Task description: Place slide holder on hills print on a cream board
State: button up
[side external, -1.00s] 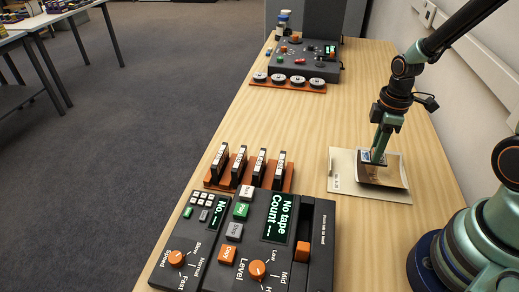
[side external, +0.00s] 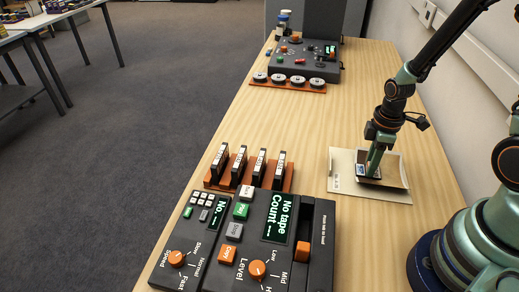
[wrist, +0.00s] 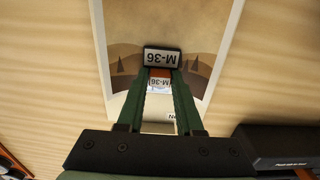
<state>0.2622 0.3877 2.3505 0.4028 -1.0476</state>
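In the side external view the slide holder (side external: 368,171) is at the fingertips of my gripper (side external: 373,165), low over the print. The hills print on a cream board (side external: 396,198) lies flat on the table; in the wrist view its brown hills (wrist: 124,60) show beside the holder. I cannot tell whether the holder touches the print.
A wooden rack (side external: 246,176) with several upright dark cartridges stands left of the board. A dark control console (side external: 250,240) fills the near table. Another console (side external: 305,58) and a tray of reels (side external: 288,84) stand farther back. Bare table lies between.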

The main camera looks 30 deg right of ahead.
jog(key=shift+o, duration=1.2)
jog(key=shift+r, duration=0.1)
jog(key=a+r+m+t, duration=0.2)
jog(key=a+r+m, duration=0.2)
jog(key=r, duration=0.8)
jog(key=a+r+m+t, duration=0.3)
jog(key=r+m, duration=0.2)
jog(key=r, duration=0.6)
jog(key=shift+s+a+r+t, duration=0.25)
jog(key=shift+a+r+t, duration=0.05)
jog(key=shift+a+r, duration=0.1)
